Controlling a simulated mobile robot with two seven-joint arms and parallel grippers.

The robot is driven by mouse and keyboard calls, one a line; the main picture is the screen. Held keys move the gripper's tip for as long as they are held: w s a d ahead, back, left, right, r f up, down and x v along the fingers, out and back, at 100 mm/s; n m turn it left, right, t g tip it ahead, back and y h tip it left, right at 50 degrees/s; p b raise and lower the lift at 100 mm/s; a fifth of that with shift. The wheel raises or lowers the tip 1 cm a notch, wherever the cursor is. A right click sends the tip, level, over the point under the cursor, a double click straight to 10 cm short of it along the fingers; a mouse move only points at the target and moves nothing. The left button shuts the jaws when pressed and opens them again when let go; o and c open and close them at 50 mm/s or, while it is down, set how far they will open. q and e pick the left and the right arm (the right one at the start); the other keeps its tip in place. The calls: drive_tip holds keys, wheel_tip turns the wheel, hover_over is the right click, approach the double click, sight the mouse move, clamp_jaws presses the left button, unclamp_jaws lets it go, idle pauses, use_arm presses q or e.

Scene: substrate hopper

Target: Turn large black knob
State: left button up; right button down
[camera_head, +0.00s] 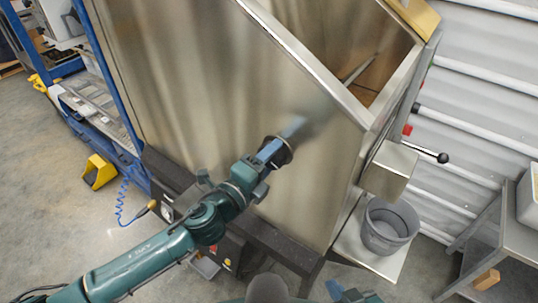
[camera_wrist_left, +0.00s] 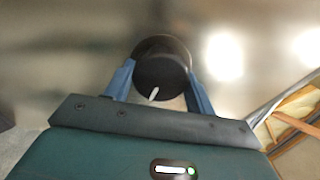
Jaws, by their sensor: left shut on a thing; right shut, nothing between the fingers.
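The large black knob (camera_wrist_left: 160,78) is on the metal side panel of the hopper (camera_head: 225,85). In the left wrist view it is a round black disc with a white pointer mark directed down and slightly left. In the head view the knob (camera_head: 285,153) is partly hidden by my left gripper (camera_head: 270,152). My left gripper's blue fingers (camera_wrist_left: 160,88) stand on both sides of the knob and are shut on it. My right gripper (camera_head: 350,294) shows only in part at the bottom edge of the head view, low and away from the knob.
A grey bucket (camera_head: 388,226) stands on a shelf right of the hopper, below a metal box (camera_head: 389,170) with a black-tipped lever (camera_head: 441,157). A steel table (camera_head: 500,225) is at the far right. Blue framing (camera_head: 106,75) and a yellow block (camera_head: 98,171) are left.

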use_arm(q)
drive_tip(key=shift+m, duration=0.6)
drive_tip(key=o, duration=1)
drive_tip(key=b+v, duration=0.2)
drive_tip(key=v, duration=1.1)
drive_tip(key=shift+s+f, duration=0.1)
